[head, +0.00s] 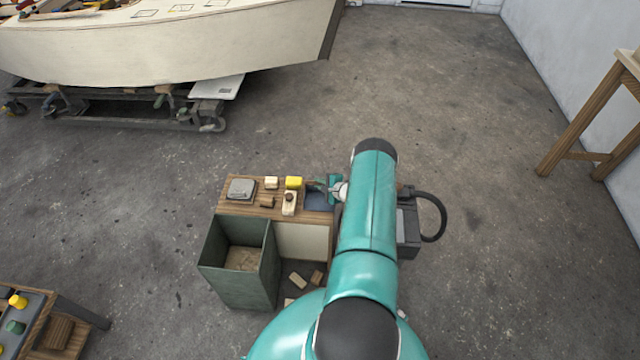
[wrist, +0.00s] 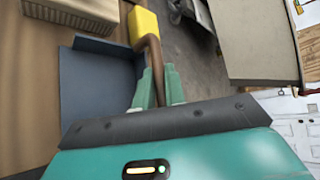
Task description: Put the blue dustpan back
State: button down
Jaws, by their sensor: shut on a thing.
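The blue dustpan (head: 317,201) is at the right end of a small wooden-topped cabinet in the head view. In the wrist view its flat blue pan (wrist: 95,85) is at the left, with a brown handle (wrist: 151,52) running down between my fingers. My gripper (wrist: 158,88) is shut on that handle. In the head view my gripper (head: 334,186) is at the right edge of the cabinet top, partly hidden by my arm. I cannot tell whether the pan touches the wood.
A green open bin (head: 240,275) stands in front. Open floor lies beyond, up to the boat hull (head: 170,45).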

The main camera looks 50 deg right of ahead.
jog(key=shift+f, duration=0.1)
jog(key=c, duration=1.5)
grip_release()
jog(key=shift+o, duration=0.2)
